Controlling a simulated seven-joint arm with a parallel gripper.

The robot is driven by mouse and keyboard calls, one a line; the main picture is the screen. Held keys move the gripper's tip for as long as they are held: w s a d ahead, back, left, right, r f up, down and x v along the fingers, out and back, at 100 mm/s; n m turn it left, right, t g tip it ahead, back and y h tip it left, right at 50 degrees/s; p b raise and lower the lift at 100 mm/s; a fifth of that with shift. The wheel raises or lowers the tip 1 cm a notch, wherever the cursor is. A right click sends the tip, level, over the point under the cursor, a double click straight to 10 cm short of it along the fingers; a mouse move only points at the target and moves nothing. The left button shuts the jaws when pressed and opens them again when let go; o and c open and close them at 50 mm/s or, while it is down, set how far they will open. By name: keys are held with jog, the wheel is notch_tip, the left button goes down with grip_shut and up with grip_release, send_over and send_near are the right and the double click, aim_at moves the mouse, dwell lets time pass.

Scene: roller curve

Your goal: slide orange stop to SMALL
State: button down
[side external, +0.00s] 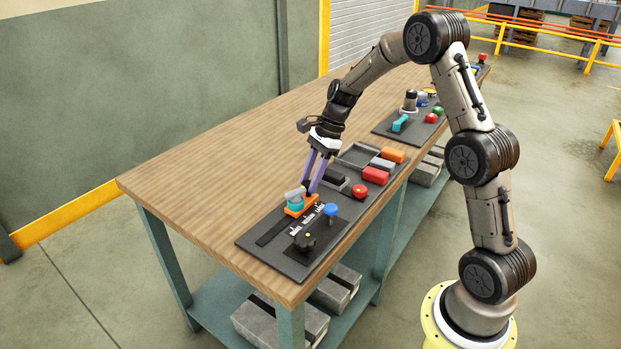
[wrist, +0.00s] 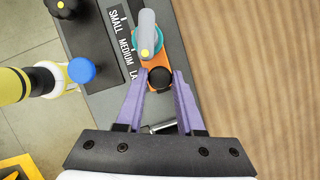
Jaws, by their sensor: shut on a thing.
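The orange stop (side external: 311,202) sits on a dark panel at the table's near end. In the wrist view, the orange stop (wrist: 154,61) carries a round black knob (wrist: 160,79), and a teal piece with a grey lever (wrist: 147,35) stands at its far part. My gripper (side external: 309,191) reaches down from above. In the wrist view, my gripper (wrist: 160,80) has its purple fingers on either side of the black knob, shut on it. The label strip (wrist: 126,48) reads SMALL, MEDIUM and a partly hidden LA. The stop is beside the LA end, and SMALL is farther up the picture.
A blue knob (side external: 330,209) and a black knob (side external: 305,241) stand on the panel in front of the labels. A red button (side external: 360,190) and a tray (side external: 358,155) with blocks lie to the right. The dark track (side external: 270,231) left of the stop looks clear.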

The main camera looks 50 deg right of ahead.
send_over(285, 223)
jog(key=shift+a, duration=0.15)
dwell(0.3)
jog(key=c, duration=0.5)
grip_release()
jog(key=shift+c, duration=0.2)
jog(key=shift+s, duration=0.1)
jog(key=shift+r, duration=0.25)
jog(key=v, duration=1.3)
jog(key=shift+r, duration=0.15)
